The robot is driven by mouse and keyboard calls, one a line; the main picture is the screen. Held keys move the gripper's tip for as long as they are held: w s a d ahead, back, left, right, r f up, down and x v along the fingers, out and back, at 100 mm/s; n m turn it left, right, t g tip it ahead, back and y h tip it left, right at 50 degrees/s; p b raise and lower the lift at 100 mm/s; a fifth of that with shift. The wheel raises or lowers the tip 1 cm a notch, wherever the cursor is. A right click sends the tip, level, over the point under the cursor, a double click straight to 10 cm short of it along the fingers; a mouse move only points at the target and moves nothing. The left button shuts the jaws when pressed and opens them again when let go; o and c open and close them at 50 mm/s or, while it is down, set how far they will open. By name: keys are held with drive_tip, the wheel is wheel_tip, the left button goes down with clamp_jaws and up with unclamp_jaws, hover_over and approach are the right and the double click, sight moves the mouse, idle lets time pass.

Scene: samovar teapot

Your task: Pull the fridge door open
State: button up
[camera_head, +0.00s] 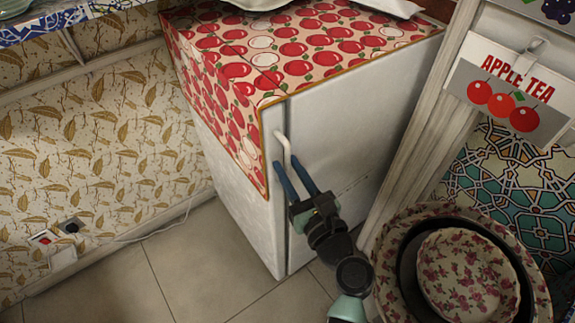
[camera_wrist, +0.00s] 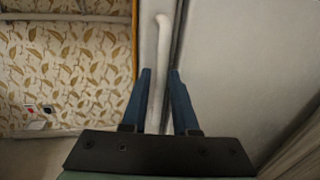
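The white fridge (camera_head: 340,115) stands against the patterned wall, with a red apple-print cloth (camera_head: 270,50) over its top and part of its side. Its door looks closed, with a narrow dark seam along the edge. The white door handle (camera_head: 283,145) is a curved bar near that edge; it also shows in the wrist view (camera_wrist: 162,50). My gripper (camera_head: 295,172) is at the handle, with its blue fingers apart. In the wrist view, the fingers (camera_wrist: 160,75) stand on either side of the handle, with a gap visible at the right finger. The handle's lower end is hidden.
A floral bowl (camera_head: 468,275) inside larger round vessels stands at the lower right, close to my arm. A wooden post (camera_head: 420,125) and an apple tea sign (camera_head: 505,88) are to the right. Tiled floor (camera_head: 190,260) is clear left of the fridge. A socket with a cord (camera_head: 68,227) is on the wall.

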drive_tip(key=shift+w+a, duration=0.2)
drive_tip(key=shift+w, duration=0.3)
clamp_jaws()
idle(1.2)
